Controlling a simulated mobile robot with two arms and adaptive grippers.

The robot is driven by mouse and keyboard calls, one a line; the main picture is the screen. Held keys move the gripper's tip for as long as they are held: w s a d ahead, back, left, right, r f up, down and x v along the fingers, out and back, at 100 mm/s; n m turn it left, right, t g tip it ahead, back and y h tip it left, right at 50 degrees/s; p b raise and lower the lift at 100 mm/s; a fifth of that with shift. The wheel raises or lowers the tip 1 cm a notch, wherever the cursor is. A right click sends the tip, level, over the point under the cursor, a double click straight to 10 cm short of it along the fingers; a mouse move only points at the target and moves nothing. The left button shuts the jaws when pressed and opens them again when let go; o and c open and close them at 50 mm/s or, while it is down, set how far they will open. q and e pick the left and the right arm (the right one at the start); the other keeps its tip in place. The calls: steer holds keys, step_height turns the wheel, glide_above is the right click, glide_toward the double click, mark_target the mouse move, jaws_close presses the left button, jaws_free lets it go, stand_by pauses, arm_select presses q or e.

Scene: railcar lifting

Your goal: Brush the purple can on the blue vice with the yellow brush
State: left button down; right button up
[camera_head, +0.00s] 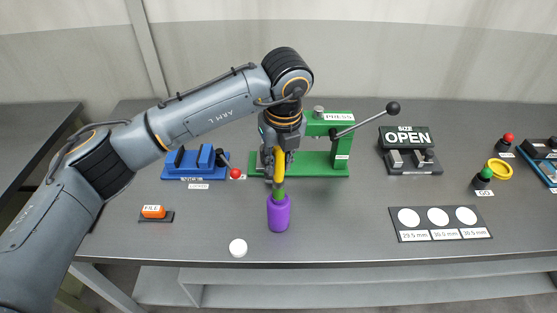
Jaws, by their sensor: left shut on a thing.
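My left gripper (278,162) points down and is shut on the yellow brush (279,167), held upright. A green part below the yellow handle meets the top of the purple can (278,214); I cannot tell whether it is inside the can or touching it. The can stands upright on the grey table, in front of the green press. The blue vice (181,172) is at the back left, with a red-knobbed lever at its right; nothing purple is on it. My right gripper is not in view.
A green press (338,158) with a black-knobbed lever stands behind the gripper. A white ball (238,248) lies near the front edge. The OPEN sign (407,137), a plate with white discs (440,234) and a green button (485,175) are at right.

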arm_select(q)
steer(key=shift+s+f, duration=0.1)
steer(key=shift+f, duration=0.05)
stand_by(1.2)
steer(key=shift+r, duration=0.85)
steer(key=shift+r+p, duration=1.05)
steer(key=shift+r, duration=1.7)
